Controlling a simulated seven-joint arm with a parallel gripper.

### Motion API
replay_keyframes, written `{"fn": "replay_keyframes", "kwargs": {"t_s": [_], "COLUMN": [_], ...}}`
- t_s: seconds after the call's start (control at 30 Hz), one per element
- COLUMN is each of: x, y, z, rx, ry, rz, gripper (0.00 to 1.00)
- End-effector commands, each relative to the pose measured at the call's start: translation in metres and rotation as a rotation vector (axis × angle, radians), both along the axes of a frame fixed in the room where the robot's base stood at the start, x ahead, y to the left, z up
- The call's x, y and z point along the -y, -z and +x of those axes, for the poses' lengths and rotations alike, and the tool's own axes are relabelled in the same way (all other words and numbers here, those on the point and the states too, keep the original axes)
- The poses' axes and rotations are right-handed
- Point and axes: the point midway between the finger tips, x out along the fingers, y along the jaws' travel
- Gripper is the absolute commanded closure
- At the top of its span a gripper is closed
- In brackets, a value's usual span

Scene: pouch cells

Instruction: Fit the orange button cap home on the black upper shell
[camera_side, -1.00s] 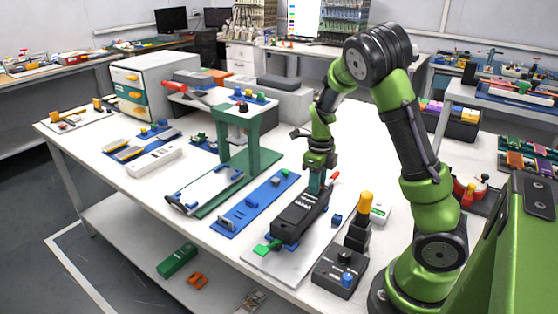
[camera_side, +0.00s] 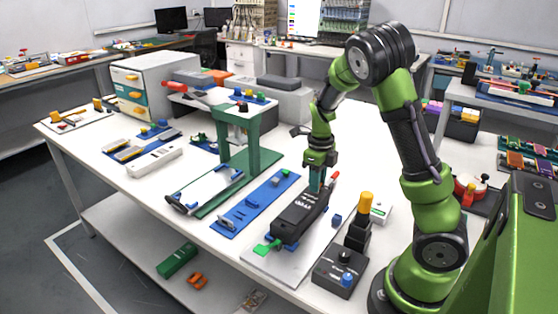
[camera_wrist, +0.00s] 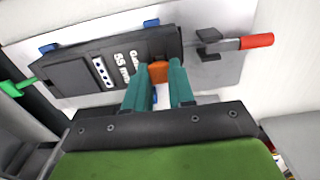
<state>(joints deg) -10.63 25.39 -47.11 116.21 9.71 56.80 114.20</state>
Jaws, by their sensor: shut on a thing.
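The black upper shell (camera_side: 296,219) lies on a light plate on the bench in the side view, and it also fills the upper middle of the wrist view (camera_wrist: 85,70). My gripper (camera_wrist: 160,80) points down at the shell's far end. Its teal fingers are shut on the orange button cap (camera_wrist: 158,72), which shows between the fingertips at the shell's edge. In the side view my gripper (camera_side: 316,190) hides the cap. Whether the cap is seated in the shell or just above it cannot be told.
A red-handled clamp (camera_wrist: 256,41) stands off the shell's end, and a green handle (camera_side: 266,247) is at the other end. Blue blocks (camera_wrist: 151,22) border the shell. A black control box with a yellow-topped post (camera_side: 364,205) stands to the right. A blue strip fixture (camera_side: 255,205) lies to the left.

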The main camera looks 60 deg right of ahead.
Motion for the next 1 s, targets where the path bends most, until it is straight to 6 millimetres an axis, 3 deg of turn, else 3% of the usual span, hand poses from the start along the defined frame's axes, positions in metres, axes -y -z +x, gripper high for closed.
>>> {"fn": "replay_keyframes", "kwargs": {"t_s": [0.67, 0.7, 0.9, 1.0], "x": [0.0, 0.0, -0.001, -0.001], "y": [0.01, 0.01, 0.01, 0.01], "z": [0.0, 0.0, 0.0, 0.0], "rx": [0.0, 0.0, -0.001, -0.001], "ry": [0.0, 0.0, 0.0, -0.001], "rz": [0.0, 0.0, 0.002, 0.002], "gripper": [1.0, 0.75, 0.47, 0.47]}}
